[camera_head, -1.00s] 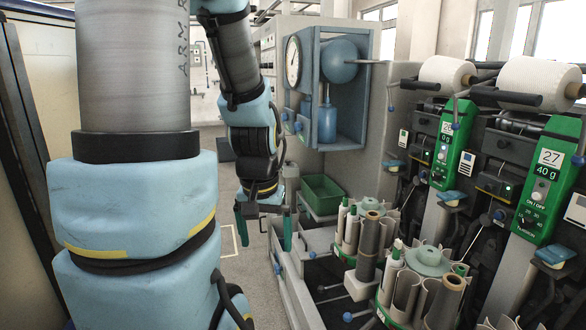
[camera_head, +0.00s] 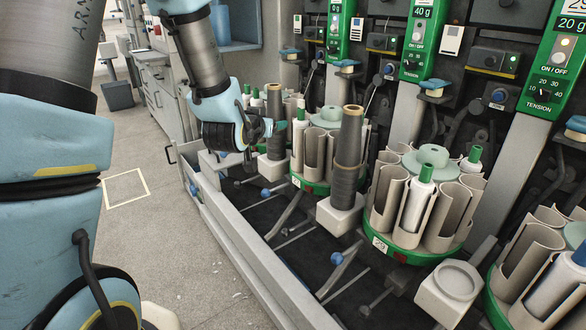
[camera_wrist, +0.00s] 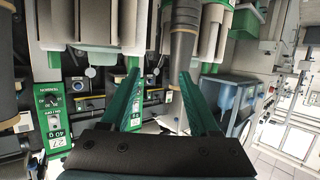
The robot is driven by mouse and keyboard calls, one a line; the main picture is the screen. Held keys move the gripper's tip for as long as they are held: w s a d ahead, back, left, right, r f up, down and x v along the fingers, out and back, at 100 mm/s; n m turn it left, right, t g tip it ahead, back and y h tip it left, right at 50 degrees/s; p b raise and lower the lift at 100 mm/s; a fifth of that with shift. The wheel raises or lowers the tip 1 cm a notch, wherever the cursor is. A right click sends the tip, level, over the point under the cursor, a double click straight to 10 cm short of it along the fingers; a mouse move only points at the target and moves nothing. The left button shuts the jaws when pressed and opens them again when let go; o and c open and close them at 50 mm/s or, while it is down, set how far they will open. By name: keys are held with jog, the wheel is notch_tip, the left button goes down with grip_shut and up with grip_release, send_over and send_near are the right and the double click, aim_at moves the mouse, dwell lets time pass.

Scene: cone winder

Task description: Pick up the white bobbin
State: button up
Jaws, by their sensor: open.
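White bobbins with green tips stand in the round green-based magazines. One (camera_head: 417,205) is upright in a slot of the magazine (camera_head: 385,247) labelled 29. Another (camera_head: 299,140) is in the magazine farther back, with more small green tips behind my arm. My gripper (camera_wrist: 160,82) is open with nothing between its green fingers in the wrist view. In the head view it is at the upper left, near the back magazines, mostly hidden by its own wrist. A grey-brown tube (camera_wrist: 183,50) shows just beyond the right finger in the wrist view. No white bobbin is clear there.
Dark tubes stand on white blocks, one (camera_head: 347,150) in front of the middle magazine. Green control panels (camera_head: 423,35) line the machine. A grey rail (camera_head: 240,250) runs along its front.

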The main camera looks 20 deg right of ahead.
aim_at(300, 116)
jog(key=d, duration=0.2)
jog(key=w+d+f+h, duration=0.1)
jog(key=d, duration=0.1)
jog(key=d+h, duration=0.1)
jog(key=d, duration=0.2)
jog(key=shift+w+d+f+m+t, duration=0.1)
jog(key=shift+w+f+m+t, duration=0.1)
jog(key=shift+w+m+t, duration=0.15)
jog(key=x, duration=0.1)
jog(key=p+x, duration=0.1)
jog(key=x, duration=0.2)
jog(key=shift+d+r, duration=0.2)
jog(key=shift+r, duration=0.1)
jog(key=shift+w+d+f, duration=0.15)
jog(key=shift+w+d, duration=0.25)
jog(key=shift+c, duration=0.4)
grip_shut()
